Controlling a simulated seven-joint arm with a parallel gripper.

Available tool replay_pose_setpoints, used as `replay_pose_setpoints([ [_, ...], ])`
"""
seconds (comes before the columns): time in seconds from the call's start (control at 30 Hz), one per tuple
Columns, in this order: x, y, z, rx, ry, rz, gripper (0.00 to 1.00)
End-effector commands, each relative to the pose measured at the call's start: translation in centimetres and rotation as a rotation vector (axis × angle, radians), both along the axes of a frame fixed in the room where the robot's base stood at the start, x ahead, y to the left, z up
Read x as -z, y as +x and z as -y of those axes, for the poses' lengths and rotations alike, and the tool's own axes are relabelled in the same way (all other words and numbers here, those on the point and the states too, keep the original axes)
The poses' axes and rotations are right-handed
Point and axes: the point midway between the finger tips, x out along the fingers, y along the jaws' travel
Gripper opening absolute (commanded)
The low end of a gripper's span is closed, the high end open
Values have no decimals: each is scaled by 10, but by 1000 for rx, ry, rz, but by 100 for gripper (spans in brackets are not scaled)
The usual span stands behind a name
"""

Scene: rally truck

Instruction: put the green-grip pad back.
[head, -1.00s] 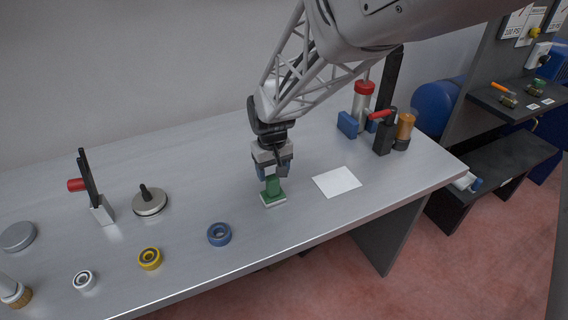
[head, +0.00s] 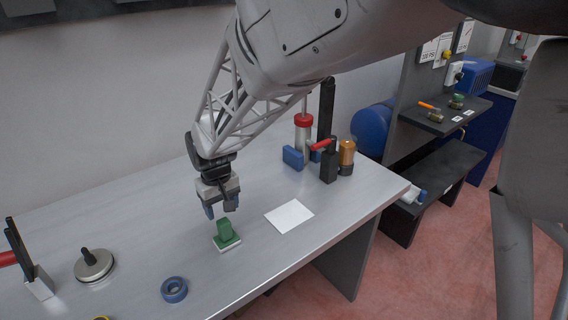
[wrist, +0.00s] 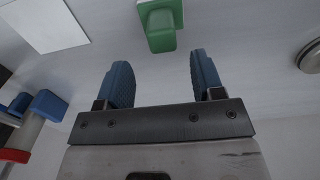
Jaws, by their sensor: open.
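The green-grip pad (head: 227,233) stands upright on the grey bench top, its green grip on a thin pale base. It also shows at the top of the wrist view (wrist: 161,28), where its lower edge is cut off by the frame. My gripper (head: 221,212) is open and empty, a little above and behind the pad. In the wrist view its two blue fingers (wrist: 160,68) are apart, and the grip lies beyond their tips, not between them. A white square (head: 289,216) lies flat and bare on the bench, right of the pad.
A blue ring (head: 174,289) and a round metal disc with a black knob (head: 94,264) lie to the left. A red-topped cylinder (head: 303,137), a blue block (head: 292,157) and a red-handled black clamp (head: 328,164) stand at the back right. The bench around the pad is clear.

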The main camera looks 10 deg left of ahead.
Motion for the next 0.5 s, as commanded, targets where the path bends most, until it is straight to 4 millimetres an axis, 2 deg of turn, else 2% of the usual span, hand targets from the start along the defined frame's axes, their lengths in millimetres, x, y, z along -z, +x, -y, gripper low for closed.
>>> replay_pose_setpoints([
  [0.27, -4, 1, 6, 9, 2, 2, 62],
  [0.37, -11, 1, 19, 26, 5, 6, 62],
  [0.5, -28, 2, 50, 71, 14, 18, 62],
])
